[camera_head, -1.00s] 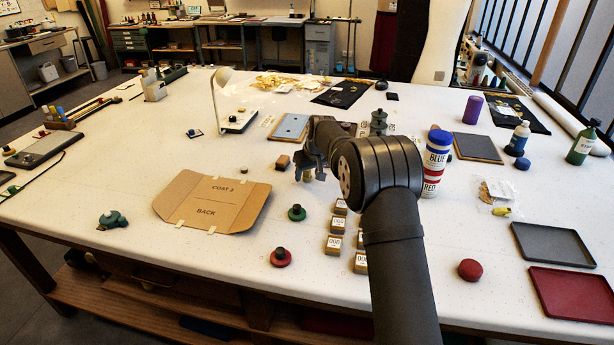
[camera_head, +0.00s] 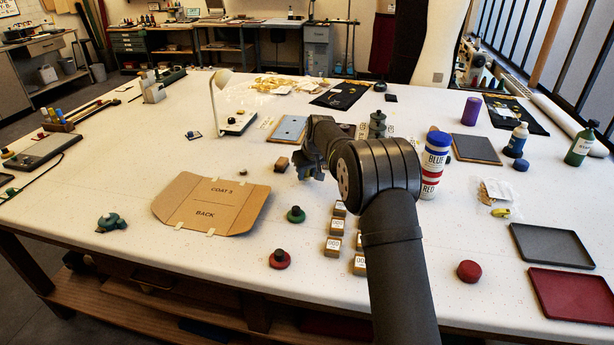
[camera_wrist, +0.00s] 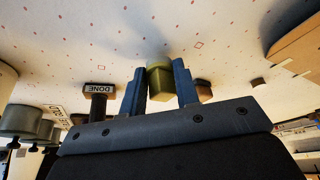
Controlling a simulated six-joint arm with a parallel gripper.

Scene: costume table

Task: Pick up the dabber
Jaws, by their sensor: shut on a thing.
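In the wrist view, my gripper (camera_wrist: 160,85) has its two blue fingers on either side of a short olive-yellow piece (camera_wrist: 160,81), which I take to be the dabber. The fingers are shut on it. Its far end is blurred, and I cannot tell whether it touches the table. In the head view, my gripper (camera_head: 312,172) is over the middle of the table, right of a small brown block (camera_head: 282,164). The held piece is hidden there by the gripper and arm.
A green disc with a black knob (camera_head: 296,215) and a red one (camera_head: 279,260) stand nearer. Several numbered blocks (camera_head: 333,246) are beside my arm. A cardboard pattern (camera_head: 212,204) lies left. A blue, white and red can stack (camera_head: 433,165) stands right.

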